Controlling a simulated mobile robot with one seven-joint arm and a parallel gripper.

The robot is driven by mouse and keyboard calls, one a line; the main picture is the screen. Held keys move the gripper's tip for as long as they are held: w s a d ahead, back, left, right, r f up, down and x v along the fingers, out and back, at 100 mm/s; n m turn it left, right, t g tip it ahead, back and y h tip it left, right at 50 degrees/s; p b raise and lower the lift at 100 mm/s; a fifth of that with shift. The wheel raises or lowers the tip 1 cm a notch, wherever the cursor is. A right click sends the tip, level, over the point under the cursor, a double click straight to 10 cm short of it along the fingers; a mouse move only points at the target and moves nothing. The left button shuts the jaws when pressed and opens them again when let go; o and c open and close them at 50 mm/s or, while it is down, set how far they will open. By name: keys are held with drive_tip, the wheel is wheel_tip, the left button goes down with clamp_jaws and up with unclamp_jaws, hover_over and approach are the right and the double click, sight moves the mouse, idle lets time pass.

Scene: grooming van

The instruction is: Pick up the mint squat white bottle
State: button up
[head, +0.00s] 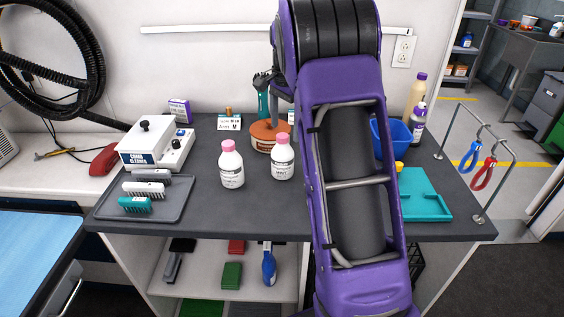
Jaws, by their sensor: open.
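Two squat white bottles with pink caps stand upright on the dark grey counter (205,215). The left white bottle (231,168) is a little nearer the front than the right white bottle (282,160). Both have white labels with dark print too small to read, and I see no mint colour on either. I cannot tell which is the mint one. My purple arm rises across the middle right of the view, just right of the right bottle.
A grey tray (180,208) with brushes and a white control box (148,151) are on the left. An orange-brown round container (262,140) stands behind the bottles. Right of my arm are a blue bin (397,138), a teal case (428,200) and tall bottles (417,122).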

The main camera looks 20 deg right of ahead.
sight(285, 135)
wheel_tip(285, 135, down, 4)
drive_tip(key=shift+f, duration=0.2)
drive_tip(key=f, duration=0.1)
drive_tip(key=f+b, duration=0.1)
drive_tip(key=f, duration=0.3)
drive_tip(key=shift+w+a+f, duration=0.1)
drive_tip(key=shift+w+a, duration=0.05)
drive_tip(key=shift+a, duration=0.15)
drive_tip(key=c, duration=1.5)
